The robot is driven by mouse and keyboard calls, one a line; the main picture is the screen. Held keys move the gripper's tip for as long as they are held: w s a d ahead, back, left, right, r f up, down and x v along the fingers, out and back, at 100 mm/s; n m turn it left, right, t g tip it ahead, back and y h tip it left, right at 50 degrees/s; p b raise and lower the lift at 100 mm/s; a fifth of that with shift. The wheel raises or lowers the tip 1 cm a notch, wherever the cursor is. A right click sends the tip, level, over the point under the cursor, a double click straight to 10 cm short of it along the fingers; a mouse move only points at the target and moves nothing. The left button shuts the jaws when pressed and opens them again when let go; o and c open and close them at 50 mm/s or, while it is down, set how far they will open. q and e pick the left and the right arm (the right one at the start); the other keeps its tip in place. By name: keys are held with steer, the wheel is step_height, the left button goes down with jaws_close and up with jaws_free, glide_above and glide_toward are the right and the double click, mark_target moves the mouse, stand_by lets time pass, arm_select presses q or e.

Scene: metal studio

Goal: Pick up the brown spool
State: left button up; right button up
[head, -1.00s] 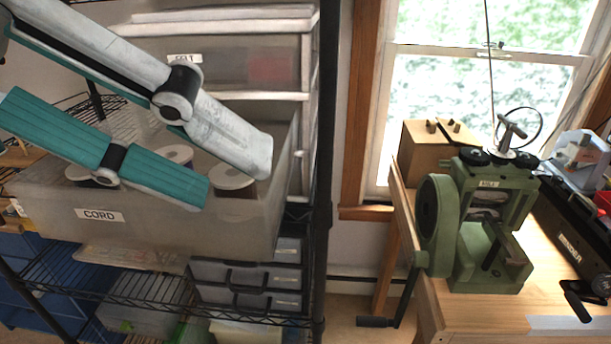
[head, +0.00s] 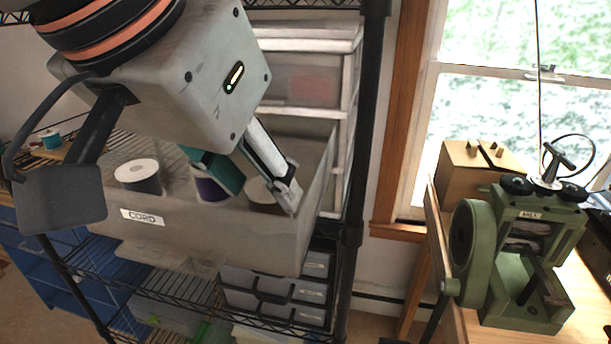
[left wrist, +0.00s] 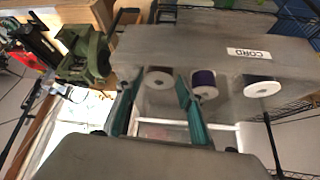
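The brown spool (head: 266,208), with a pale top, stands in the right end of the grey translucent bin (head: 190,236) labelled CORD. It also shows in the left wrist view (left wrist: 159,84). My left gripper (head: 264,196) is open and reaches down into the bin, with one finger on each side of the brown spool. In the left wrist view, the spool lies between the fingers (left wrist: 155,88), with a gap visible on both sides. The spool's lower part is seen only dimly through the bin wall. My right gripper is not in view.
A purple spool (head: 210,189) stands close beside the left finger. A dark spool (head: 140,178) is farther left in the bin. The bin sits on a black wire shelf with a post (head: 362,130) at its right. A green machine (head: 520,250) stands on a bench at right.

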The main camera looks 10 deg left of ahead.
mark_target(270, 195)
arm_select(q)
steer(key=shift+x, duration=2)
steer(key=shift+w+r, duration=0.1)
steer(key=c, duration=0.7)
steer(key=shift+o, duration=0.2)
